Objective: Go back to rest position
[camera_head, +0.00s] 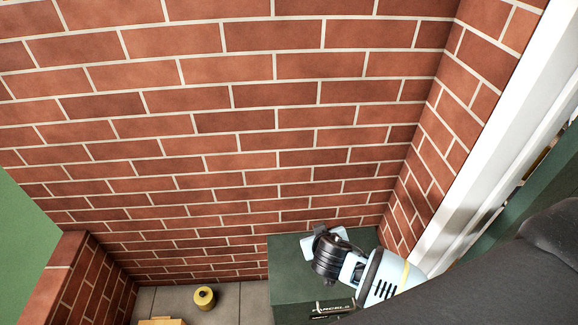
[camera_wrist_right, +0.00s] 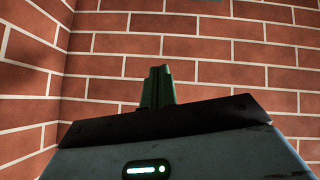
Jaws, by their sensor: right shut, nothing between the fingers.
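My right arm (camera_head: 385,279) comes in from the lower right in the head view. Its wrist and right gripper (camera_head: 328,240) are over the dark green parcel box, close to the brick wall. In the right wrist view the right gripper (camera_wrist_right: 158,72) points toward bare brick wall, with its dark fingers together and nothing between them. My left gripper is in neither view.
A dark green box (camera_head: 290,270) with white lettering stands against the brick wall (camera_head: 240,150). A yellow roll (camera_head: 204,298) stands on grey paving to its left. A wooden object (camera_head: 162,321) shows at the bottom edge. A white frame (camera_head: 480,150) rises at right.

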